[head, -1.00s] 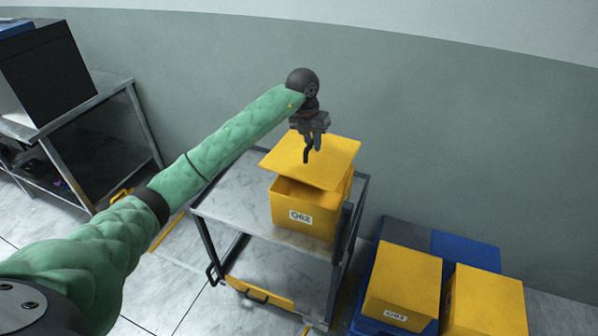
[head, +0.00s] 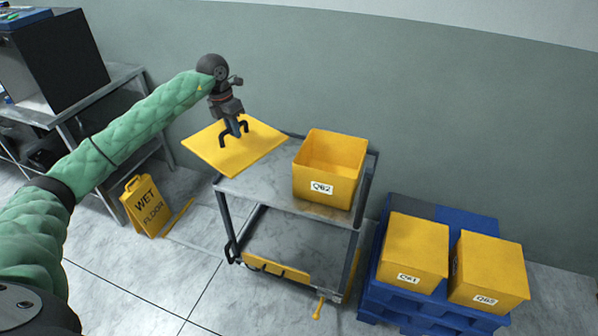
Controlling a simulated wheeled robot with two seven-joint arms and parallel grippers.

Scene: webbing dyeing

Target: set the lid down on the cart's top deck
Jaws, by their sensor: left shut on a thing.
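The yellow lid (head: 215,150) is a flat square plate with a dark handle on top. My left gripper (head: 236,134) is shut on that handle and holds the lid, slightly tilted, at the left end of the cart. The lid overhangs the cart's left edge; I cannot tell whether it touches the deck. The cart's top deck (head: 268,188) is grey and bare left of the box. The yellow box Q62 (head: 325,185) stands open on the right part of the deck. My right gripper is not in view.
A blue pallet (head: 385,304) at the right holds yellow boxes Q61 (head: 413,255) and Q63 (head: 490,270). A yellow wet floor sign (head: 145,207) stands left of the cart. A metal table (head: 95,99) with a black cabinet (head: 62,62) is at the far left.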

